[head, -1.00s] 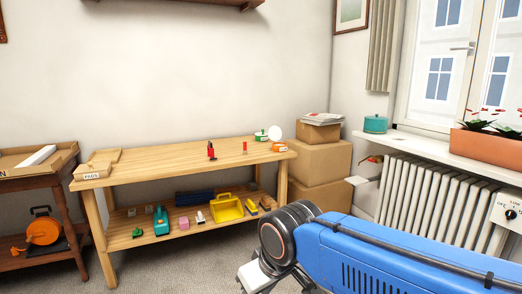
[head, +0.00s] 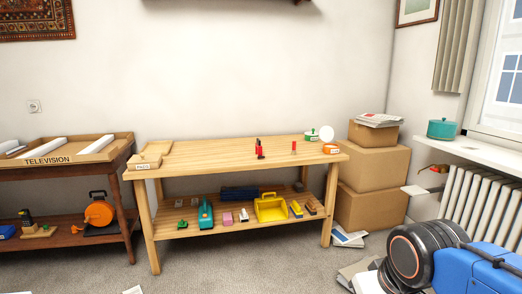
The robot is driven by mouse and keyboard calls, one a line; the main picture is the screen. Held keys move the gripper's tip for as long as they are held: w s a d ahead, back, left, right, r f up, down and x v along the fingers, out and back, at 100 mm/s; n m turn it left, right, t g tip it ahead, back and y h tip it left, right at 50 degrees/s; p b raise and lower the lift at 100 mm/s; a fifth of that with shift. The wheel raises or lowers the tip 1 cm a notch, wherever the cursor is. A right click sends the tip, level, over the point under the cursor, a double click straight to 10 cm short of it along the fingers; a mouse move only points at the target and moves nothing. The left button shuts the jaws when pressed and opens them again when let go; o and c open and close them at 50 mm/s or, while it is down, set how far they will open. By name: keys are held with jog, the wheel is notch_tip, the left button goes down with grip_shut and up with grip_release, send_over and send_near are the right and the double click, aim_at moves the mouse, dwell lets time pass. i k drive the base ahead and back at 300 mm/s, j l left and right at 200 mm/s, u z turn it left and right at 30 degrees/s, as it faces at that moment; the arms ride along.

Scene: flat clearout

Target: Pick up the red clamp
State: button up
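A small upright red object with dark parts, which looks like the red clamp (head: 259,149), stands on the top of the wooden workbench (head: 205,157), right of its middle. A thinner red item (head: 294,147) stands to its right; its kind is too small to tell. My blue arm with its dark round joint is at the lower right, well apart from the bench. The fingers of my gripper do not show.
A yellow carrier (head: 271,208) and several small items sit on the bench's lower shelf. Papers (head: 347,237) lie on the floor.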

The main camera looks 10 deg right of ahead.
aim_at(259, 148)
jog(key=i+j, duration=0.15)
jog(key=i, duration=0.25)
jog(key=i+j, duration=0.15)
jog(key=i, duration=0.25)
